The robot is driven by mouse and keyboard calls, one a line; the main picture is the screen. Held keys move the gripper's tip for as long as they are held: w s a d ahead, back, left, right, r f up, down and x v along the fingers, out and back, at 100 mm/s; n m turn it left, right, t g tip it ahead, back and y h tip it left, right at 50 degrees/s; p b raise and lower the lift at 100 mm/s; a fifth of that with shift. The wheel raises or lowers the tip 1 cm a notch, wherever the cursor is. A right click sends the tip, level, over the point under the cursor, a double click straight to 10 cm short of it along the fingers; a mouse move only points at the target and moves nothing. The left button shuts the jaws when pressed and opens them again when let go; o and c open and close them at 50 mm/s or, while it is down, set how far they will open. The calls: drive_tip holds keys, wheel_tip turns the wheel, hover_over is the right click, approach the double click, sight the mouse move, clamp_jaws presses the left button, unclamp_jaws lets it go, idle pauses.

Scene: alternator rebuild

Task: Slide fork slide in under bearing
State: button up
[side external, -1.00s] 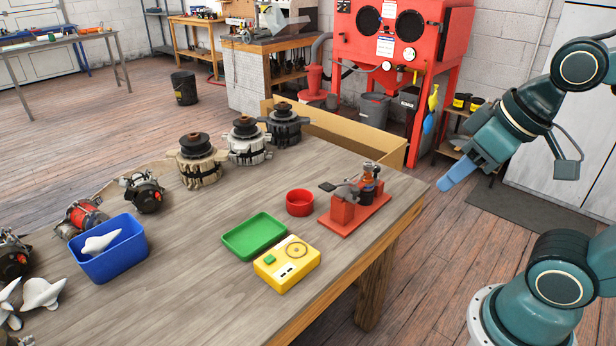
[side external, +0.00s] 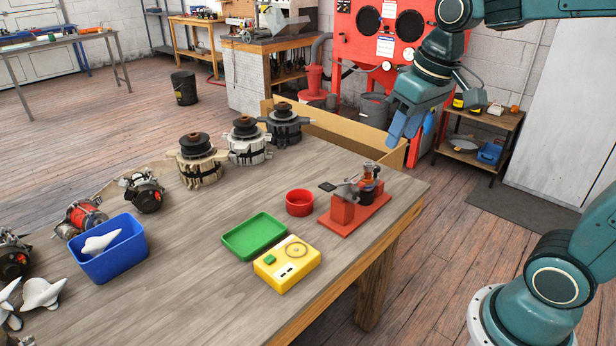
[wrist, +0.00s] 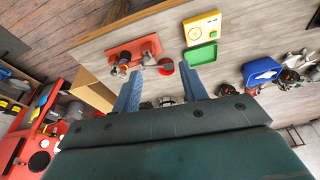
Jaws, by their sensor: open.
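A red fixture (side external: 352,214) stands on the right end of the workbench. It has a red block with a grey flat piece on top, seemingly the fork slide (side external: 338,188), whose dark end sticks out to the left. Beside it an upright dark and orange-brown assembly (side external: 370,183) carries metal at its top; the bearing is too small to make out. The fixture also shows at upper left in the wrist view (wrist: 135,50). My gripper (side external: 401,132) is open and empty, above and behind the fixture, fingers pointing down. Its blue fingers are spread wide in the wrist view (wrist: 163,92).
A red round dish (side external: 299,203), a green tray (side external: 255,237) and a yellow box (side external: 287,265) stand left of the fixture. Several alternators (side external: 198,160) line the far edge. A blue bin (side external: 110,250) is at left. The air around the fixture is clear.

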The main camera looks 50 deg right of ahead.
drive_tip(key=w+d+f+g, duration=0.2)
drive_tip(key=w+d+f, duration=0.15)
drive_tip(key=w, duration=0.45)
drive_tip(key=m+g, duration=0.1)
hover_over(356, 189)
wheel_tip(356, 189, down, 4)
drive_tip(key=shift+w+f, duration=0.1)
drive_tip(key=shift+f, duration=0.05)
drive_tip(key=shift+f, duration=0.1)
wheel_tip(356, 189, down, 14)
drive_tip(key=shift+r, duration=0.2)
clamp_jaws()
